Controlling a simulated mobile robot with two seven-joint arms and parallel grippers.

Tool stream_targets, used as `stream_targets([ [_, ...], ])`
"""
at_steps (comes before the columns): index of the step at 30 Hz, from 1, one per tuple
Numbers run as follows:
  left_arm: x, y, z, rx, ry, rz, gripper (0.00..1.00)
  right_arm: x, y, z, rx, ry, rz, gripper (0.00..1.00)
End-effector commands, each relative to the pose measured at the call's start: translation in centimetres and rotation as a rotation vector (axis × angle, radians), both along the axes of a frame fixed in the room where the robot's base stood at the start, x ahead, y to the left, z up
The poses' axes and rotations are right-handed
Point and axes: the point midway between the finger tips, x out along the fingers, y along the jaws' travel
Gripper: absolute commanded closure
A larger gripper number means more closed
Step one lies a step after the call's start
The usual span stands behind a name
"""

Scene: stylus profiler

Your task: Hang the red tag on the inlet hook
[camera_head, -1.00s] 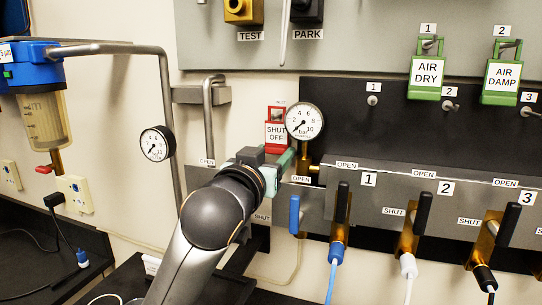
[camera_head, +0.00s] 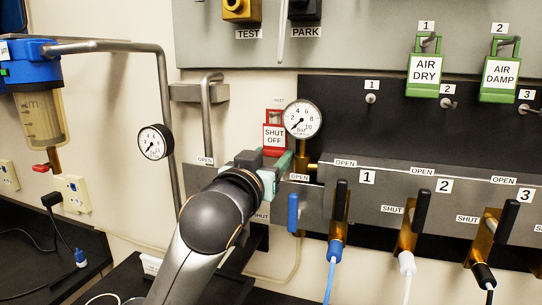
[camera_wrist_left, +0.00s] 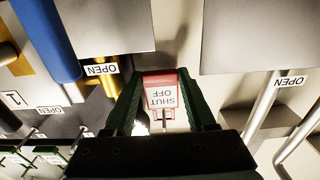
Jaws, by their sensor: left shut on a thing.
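The red tag (camera_head: 274,138), with a white SHUT OFF face and a red loop on top, is upright on the wall left of the round gauge. My left gripper (camera_head: 267,163) comes from below and is shut on the tag. In the left wrist view, the tag (camera_wrist_left: 162,92) shows upside down between the two dark green fingers. The inlet hook is hard to make out under a small label. A thin grey metal piece shows at the tag's loop in the left wrist view; I cannot tell whether the loop is on it. The right gripper is not in view.
The gauge (camera_head: 303,118) stands close to the tag on its right. A grey bent pipe (camera_head: 208,115) rises to its left. A blue-handled valve (camera_head: 293,213) is below right. Green tags (camera_head: 423,76) hang at upper right.

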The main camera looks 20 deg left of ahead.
Motion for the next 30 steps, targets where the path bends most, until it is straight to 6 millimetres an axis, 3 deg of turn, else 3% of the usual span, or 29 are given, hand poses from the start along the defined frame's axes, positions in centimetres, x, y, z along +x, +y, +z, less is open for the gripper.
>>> stream_targets([
  [3, -0.01, -0.01, 0.02, 0.000, 0.000, 0.000, 1.00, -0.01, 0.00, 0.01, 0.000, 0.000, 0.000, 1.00],
  [4, -0.01, -0.01, 0.02, 0.000, 0.000, 0.000, 0.42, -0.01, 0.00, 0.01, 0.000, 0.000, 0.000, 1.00],
  [12, 0.00, -0.03, 0.01, 0.000, 0.000, -0.001, 0.11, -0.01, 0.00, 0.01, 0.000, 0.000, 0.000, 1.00],
  [23, -0.02, -0.19, 0.00, 0.000, 0.000, -0.006, 0.09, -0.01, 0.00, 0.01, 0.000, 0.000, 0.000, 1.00],
  [24, -0.02, -0.21, -0.02, 0.000, 0.000, -0.006, 0.17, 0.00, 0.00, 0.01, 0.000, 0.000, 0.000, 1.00],
  [30, -0.03, -0.24, -0.03, 0.000, 0.001, -0.007, 0.14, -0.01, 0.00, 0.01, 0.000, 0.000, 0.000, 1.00],
])
